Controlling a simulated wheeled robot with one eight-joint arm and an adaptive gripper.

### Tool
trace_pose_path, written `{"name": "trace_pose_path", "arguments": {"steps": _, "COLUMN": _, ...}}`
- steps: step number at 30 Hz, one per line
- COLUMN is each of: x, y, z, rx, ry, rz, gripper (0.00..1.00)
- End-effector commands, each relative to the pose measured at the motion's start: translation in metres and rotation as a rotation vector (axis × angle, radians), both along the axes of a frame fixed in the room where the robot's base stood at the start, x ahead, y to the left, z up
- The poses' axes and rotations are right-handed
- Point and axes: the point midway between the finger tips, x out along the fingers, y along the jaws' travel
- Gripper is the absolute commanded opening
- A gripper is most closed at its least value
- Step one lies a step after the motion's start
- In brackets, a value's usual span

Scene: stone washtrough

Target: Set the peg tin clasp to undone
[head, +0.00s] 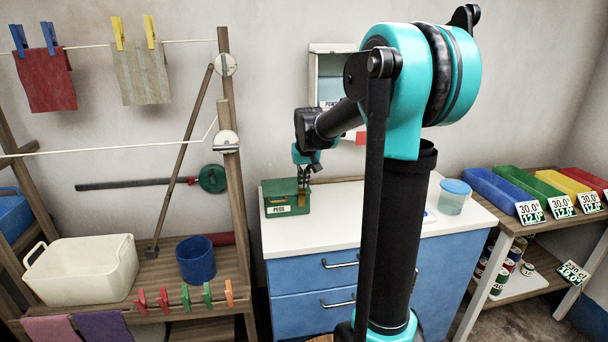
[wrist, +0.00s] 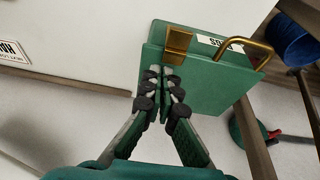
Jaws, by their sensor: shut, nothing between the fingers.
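The green peg tin (head: 281,190), labelled PEGS, stands on the white counter top in the head view. In the wrist view the tin (wrist: 205,88) fills the upper middle, with a brass clasp (wrist: 178,41) near its upper left edge and a brass handle (wrist: 262,50) at its upper right. My gripper (wrist: 166,74) is shut and empty. Its fingertips are just below the clasp in the picture, close to or touching it; I cannot tell which. In the head view my gripper (head: 304,179) points down at the tin's right side. I cannot tell the clasp's position for sure.
The white counter top (head: 340,215) has free room right of the tin, up to a clear tub with a blue lid (head: 454,196). A wooden post (head: 236,200) stands left of the counter. A blue bucket (head: 196,260) and a white basin (head: 82,270) lie farther left.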

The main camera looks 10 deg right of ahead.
Motion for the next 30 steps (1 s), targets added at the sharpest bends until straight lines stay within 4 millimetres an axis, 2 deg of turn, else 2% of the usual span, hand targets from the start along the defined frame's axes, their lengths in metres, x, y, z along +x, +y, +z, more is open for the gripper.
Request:
{"name": "trace_pose_path", "arguments": {"steps": 6, "x": 0.0019, "y": -0.0001, "z": -0.0060, "rx": 0.000, "ry": 0.000, "rz": 0.000, "gripper": 0.00}}
{"name": "trace_pose_path", "arguments": {"steps": 30, "x": -0.0056, "y": -0.0001, "z": -0.0043, "rx": 0.002, "ry": -0.086, "rz": 0.000, "gripper": 0.00}}
